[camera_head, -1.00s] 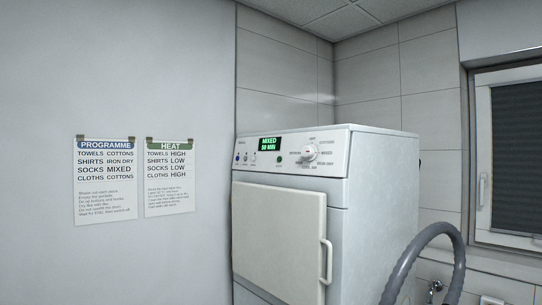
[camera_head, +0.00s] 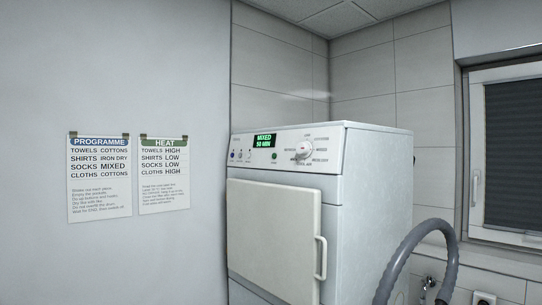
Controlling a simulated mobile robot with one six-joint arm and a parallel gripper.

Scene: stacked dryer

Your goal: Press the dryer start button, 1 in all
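The white stacked dryer (camera_head: 368,190) stands in the corner, with its control panel across the top front. A green display (camera_head: 265,141) reads MIXED 50 MIN. Below and right of it is a small green button (camera_head: 274,156); its label is too small to read. Several small buttons (camera_head: 241,155) sit at the panel's left end, one of them blue. A round programme dial (camera_head: 303,149) is right of the display, with labels around it. The dryer door (camera_head: 270,240) is shut, with a handle (camera_head: 321,258) on its right. My gripper is not in view.
Two notices hang on the left wall: PROGRAMME (camera_head: 100,180) and HEAT (camera_head: 164,176). A grey hose (camera_head: 400,260) arches at the lower right, in front of the tiled wall. A window (camera_head: 510,155) is at the far right. Nothing blocks the panel in this view.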

